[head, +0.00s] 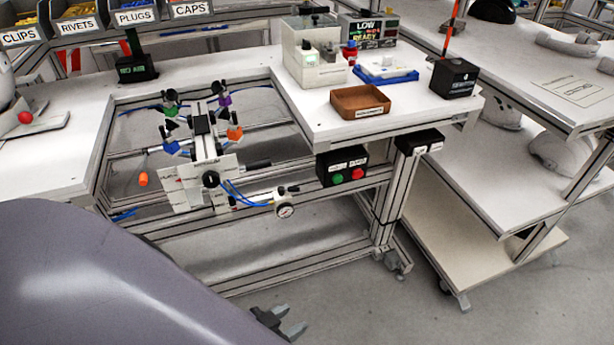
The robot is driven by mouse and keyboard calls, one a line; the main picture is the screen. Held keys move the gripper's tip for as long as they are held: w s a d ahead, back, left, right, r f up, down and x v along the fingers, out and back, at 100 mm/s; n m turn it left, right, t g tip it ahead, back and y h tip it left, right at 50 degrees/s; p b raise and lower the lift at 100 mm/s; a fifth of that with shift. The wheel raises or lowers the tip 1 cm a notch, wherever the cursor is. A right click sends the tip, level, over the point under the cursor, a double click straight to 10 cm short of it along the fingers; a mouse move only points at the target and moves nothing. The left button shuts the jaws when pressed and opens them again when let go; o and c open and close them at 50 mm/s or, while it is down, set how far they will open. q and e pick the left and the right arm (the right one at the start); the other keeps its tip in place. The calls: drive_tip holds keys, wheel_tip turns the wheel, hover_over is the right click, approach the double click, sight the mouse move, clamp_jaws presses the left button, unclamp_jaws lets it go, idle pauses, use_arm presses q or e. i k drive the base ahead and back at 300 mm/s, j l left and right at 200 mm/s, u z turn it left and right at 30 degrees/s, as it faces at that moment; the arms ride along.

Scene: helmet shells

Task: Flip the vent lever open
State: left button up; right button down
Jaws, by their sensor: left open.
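A jig with a white plate (184,186) and a round black knob (210,179) hangs in the bench's frame opening. Blue hoses run from it to a pressure gauge (285,211). A small dark lever (288,189) sits just above the gauge, and a black handle (257,166) sticks out right of the plate. I cannot tell for sure which is the vent lever or how it is set. My left gripper (289,323) is open and empty at the bottom edge, below the gauge and apart from it. Its arm partly hides it. My right gripper is not in view.
A button box (342,168) with green and red buttons is right of the gauge. A brown tray (360,101) and a dispenser (315,60) stand on the white bench. A shelved cart (480,180) is at right. Metal rails cross below the jig; the floor in front is clear.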

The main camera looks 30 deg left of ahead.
sight(281, 190)
drive_tip(key=i+l+u, duration=0.15)
drive_tip(key=i, duration=0.35)
drive_tip(key=i+l+u, duration=0.1)
drive_tip(key=i, duration=0.35)
drive_tip(key=l+u, duration=0.15)
drive_tip(key=u, duration=0.8)
